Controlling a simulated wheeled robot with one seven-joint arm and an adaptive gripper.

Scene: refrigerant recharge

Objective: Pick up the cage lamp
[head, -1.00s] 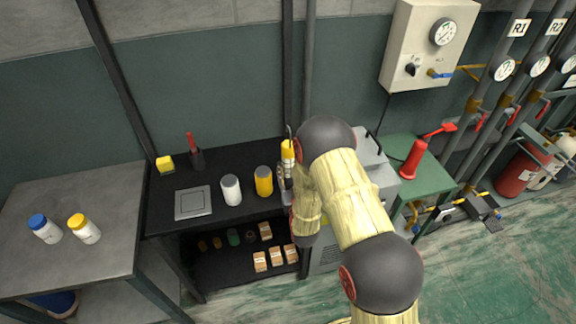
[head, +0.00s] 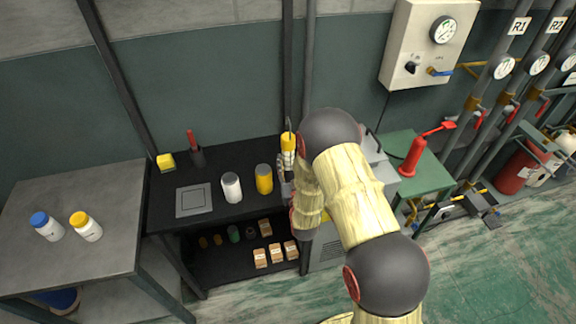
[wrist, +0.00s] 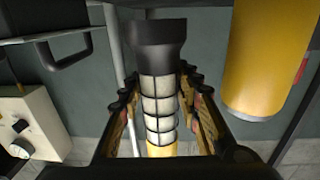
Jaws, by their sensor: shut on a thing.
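The cage lamp (head: 288,143) has a yellow end and a hook on top, and stands upright at the right end of the black bench. In the wrist view the lamp (wrist: 159,100) shows a pale tube inside a black wire cage, with a dark end cap and a yellow part. My gripper (wrist: 160,110) has a finger on each side of the cage and is shut on it. In the head view my arm hides part of the gripper and the lamp's lower part. I cannot tell whether the lamp's base is clear of the bench.
A yellow canister (head: 264,180) stands close left of the lamp, with a white canister (head: 231,187) beyond it. A grey square plate (head: 193,200) lies farther left on the black bench (head: 215,165). A red jack-like tool (head: 412,157) stands on the green table to the right.

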